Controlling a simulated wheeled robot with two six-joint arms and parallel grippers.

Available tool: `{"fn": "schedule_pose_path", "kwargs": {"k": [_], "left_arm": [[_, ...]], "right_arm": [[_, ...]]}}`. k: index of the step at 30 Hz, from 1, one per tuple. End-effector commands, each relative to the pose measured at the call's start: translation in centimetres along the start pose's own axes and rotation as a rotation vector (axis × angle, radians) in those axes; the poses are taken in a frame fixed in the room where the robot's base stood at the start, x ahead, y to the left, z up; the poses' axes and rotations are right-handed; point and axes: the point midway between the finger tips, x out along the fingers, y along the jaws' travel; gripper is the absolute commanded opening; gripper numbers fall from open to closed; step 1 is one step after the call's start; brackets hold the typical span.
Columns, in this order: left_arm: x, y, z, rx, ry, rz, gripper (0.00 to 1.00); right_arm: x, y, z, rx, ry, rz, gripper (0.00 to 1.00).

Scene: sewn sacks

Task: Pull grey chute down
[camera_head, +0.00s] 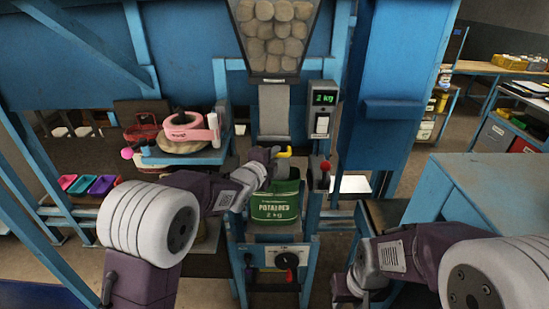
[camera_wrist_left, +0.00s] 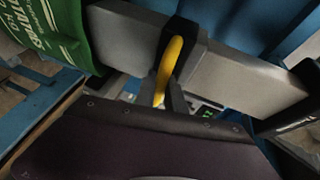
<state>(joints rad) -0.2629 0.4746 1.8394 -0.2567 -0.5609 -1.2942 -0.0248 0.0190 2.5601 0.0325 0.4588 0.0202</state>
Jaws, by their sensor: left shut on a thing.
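The grey chute (camera_head: 273,108) hangs upright below a hopper of potatoes (camera_head: 274,35). A yellow handle (camera_head: 285,154) sits at its lower end, above a green sack (camera_head: 273,207) marked "POTATOES 2 kg". My left gripper (camera_head: 272,160) is at the handle, shut on it. In the left wrist view the yellow handle (camera_wrist_left: 170,65) stands against a grey bar, with the green sack (camera_wrist_left: 45,30) at the upper left. My right gripper (camera_head: 345,290) is low at the right, away from the chute; its fingers are not clear.
A display (camera_head: 322,98) reading 2 kg is right of the chute. A red-knobbed lever (camera_head: 325,166) stands right of the sack. A pink tape dispenser (camera_head: 190,128) is on a left shelf. Blue posts and a blue cabinet (camera_head: 480,195) flank the station.

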Motion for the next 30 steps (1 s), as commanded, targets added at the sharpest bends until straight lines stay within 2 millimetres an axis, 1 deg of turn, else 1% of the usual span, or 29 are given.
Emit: {"fn": "schedule_pose_path", "kwargs": {"k": [1,3,14,15,16,17,26,29,30], "left_arm": [[0.1,0.7,0.1,0.000,0.000,0.001,0.00],[0.1,0.8,0.1,0.000,0.000,0.001,0.00],[0.1,1.1,0.1,-0.001,0.000,0.010,0.00],[0.1,1.2,0.1,-0.001,-0.001,0.011,0.23],[0.1,1.2,0.1,-0.001,-0.001,0.012,0.31],[0.1,1.2,0.1,-0.001,-0.001,0.011,0.36],[0.0,0.8,0.1,0.000,0.000,0.002,0.36],[-0.8,0.9,0.1,0.000,0.000,0.000,0.36],[-1.4,0.9,0.1,0.000,0.000,-0.001,0.36]], "right_arm": [[0.8,0.0,0.1,0.000,0.000,0.000,0.36],[0.9,0.0,0.1,0.000,0.000,0.000,0.36],[0.9,0.0,0.1,0.000,0.000,0.000,0.36],[0.9,0.0,0.1,0.000,0.000,0.000,0.36],[0.9,0.0,0.1,0.000,0.000,0.000,0.36],[0.9,0.0,0.1,0.000,0.000,0.000,0.36],[0.9,0.0,0.1,0.000,0.000,0.000,0.36],[1.4,0.0,0.1,0.000,0.000,0.000,0.36],[1.7,0.0,0.2,0.000,0.000,0.000,0.36]]}}
